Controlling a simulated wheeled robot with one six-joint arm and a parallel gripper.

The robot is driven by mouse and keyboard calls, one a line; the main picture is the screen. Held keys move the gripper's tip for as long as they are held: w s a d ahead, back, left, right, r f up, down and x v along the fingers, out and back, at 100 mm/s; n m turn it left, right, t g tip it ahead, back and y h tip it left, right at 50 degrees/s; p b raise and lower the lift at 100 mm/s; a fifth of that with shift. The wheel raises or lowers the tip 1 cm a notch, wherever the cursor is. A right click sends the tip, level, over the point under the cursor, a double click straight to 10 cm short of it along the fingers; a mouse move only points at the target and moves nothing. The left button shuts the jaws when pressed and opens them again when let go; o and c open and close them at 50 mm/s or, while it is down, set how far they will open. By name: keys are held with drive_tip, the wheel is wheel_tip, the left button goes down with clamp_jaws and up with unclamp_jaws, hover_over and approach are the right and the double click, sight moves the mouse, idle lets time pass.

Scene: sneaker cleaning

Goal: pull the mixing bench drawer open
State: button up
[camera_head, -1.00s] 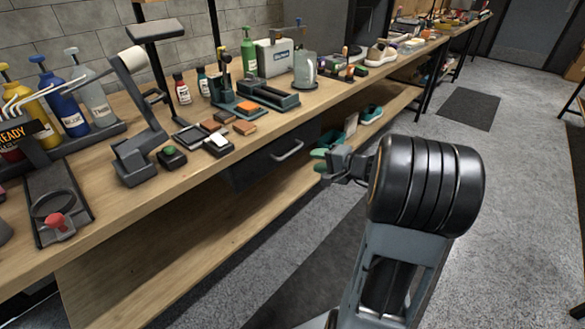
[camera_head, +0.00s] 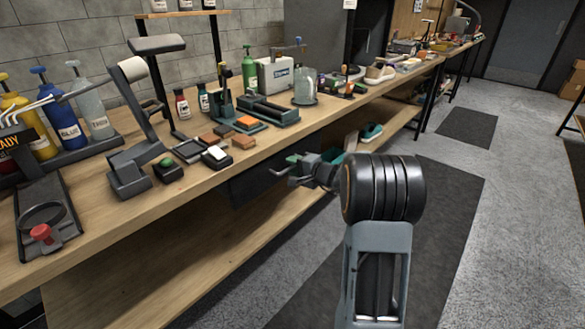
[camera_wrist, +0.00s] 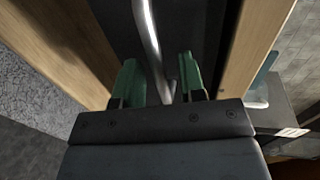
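The dark drawer (camera_head: 256,183) hangs under the front edge of the wooden bench top and looks shut. Its metal bar handle (camera_wrist: 148,40) runs up the middle of the wrist view against the dark drawer front (camera_wrist: 185,35). My gripper (camera_head: 283,167) is at the drawer front in the head view and covers most of the handle there. In the wrist view the green fingers of my gripper (camera_wrist: 160,78) are apart, one on each side of the handle's near end. A gap shows between each finger and the bar.
The bench top (camera_head: 235,172) carries a lamp stand, bottles, small blocks and a tool holder (camera_head: 268,110). A lower shelf (camera_head: 190,255) runs below the drawer, with a teal shoe (camera_head: 371,131) farther along it. Clear floor with dark mats (camera_head: 440,210) lies to the right.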

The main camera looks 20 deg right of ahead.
drive_tip(key=shift+w+a+f, duration=0.1)
drive_tip(key=shift+w+a, duration=0.1)
drive_tip(key=shift+w, duration=0.2)
drive_tip(key=shift+c, duration=0.4)
clamp_jaws()
